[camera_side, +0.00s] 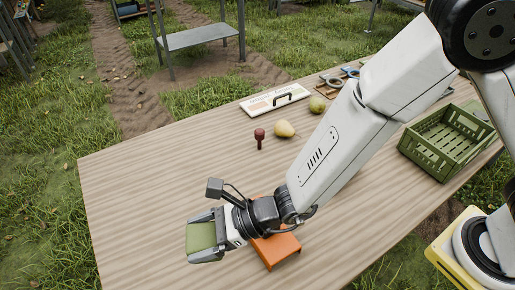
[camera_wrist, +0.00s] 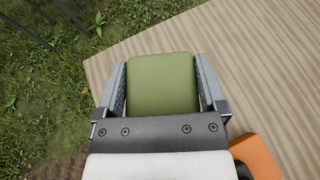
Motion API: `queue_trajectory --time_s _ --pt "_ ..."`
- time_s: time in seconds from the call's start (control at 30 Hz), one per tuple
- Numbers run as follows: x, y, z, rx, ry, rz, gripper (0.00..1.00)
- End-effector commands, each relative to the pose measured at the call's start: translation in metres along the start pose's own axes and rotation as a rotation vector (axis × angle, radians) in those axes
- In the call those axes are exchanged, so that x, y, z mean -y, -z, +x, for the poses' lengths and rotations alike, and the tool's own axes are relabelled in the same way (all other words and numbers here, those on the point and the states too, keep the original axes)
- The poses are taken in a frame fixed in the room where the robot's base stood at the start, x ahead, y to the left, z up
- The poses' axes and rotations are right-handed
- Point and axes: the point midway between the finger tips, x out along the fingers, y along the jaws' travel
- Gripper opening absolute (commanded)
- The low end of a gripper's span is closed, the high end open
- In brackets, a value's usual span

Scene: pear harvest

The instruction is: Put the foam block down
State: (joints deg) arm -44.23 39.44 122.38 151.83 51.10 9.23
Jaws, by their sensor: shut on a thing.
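The foam block (camera_side: 201,237) is olive green with rounded corners. My gripper (camera_side: 205,239) is shut on it, with one finger along each side, at the front left part of the wooden table. In the wrist view the foam block (camera_wrist: 161,84) sits squarely between the two fingers of my gripper (camera_wrist: 161,88). The table top (camera_wrist: 245,60) shows below and to the right of it, with grass to the left. I cannot tell how high the block is above the table.
An orange stand (camera_side: 280,246) is close beside my wrist; its edge also shows in the wrist view (camera_wrist: 258,158). Farther back are a dark red peg-like thing (camera_side: 259,138), two pears (camera_side: 284,129) (camera_side: 317,104), a white sign (camera_side: 275,99) and a green crate (camera_side: 445,142). The table's left is clear.

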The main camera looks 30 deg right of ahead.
Motion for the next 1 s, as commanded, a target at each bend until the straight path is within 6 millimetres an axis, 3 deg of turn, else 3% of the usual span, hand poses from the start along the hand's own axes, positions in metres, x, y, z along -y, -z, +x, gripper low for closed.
queue_trajectory --time_s 0.2,0.4,0.77,1.0 --pt "0.001 0.024 0.009 -0.003 0.001 0.002 0.34" --pt "0.001 0.036 0.014 -0.001 0.003 0.000 0.34" --pt "0.003 0.038 0.019 0.001 0.003 0.000 0.34" --pt "0.013 0.040 0.042 0.000 0.003 0.001 0.34"
